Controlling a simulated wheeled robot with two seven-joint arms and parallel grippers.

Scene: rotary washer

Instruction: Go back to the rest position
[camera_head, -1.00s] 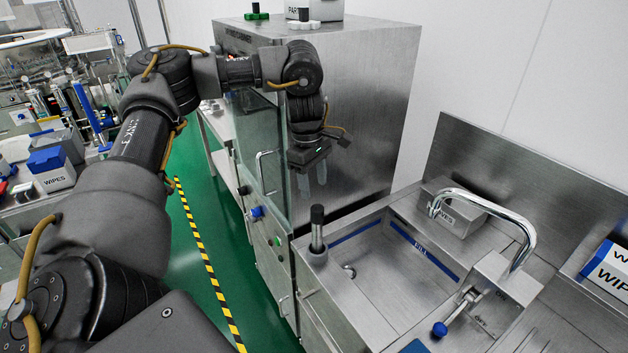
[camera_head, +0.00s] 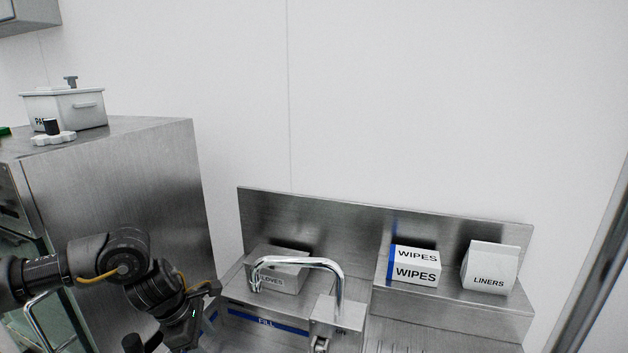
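My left arm comes in from the lower left of the head view. Its wrist end (camera_head: 185,328) is at the bottom edge, in front of the steel cabinet and just left of the sink. The fingertips are cut off or hidden there, so I cannot tell whether the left gripper is open or shut. No held object shows. My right arm and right gripper are not in view.
A steel cabinet (camera_head: 130,190) stands at left with a lidded parts box (camera_head: 75,108) on top. A curved tap (camera_head: 325,262) rises over the sink. A gloves box (camera_head: 280,278), wipes box (camera_head: 415,265) and liners box (camera_head: 490,268) stand by the steel backsplash.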

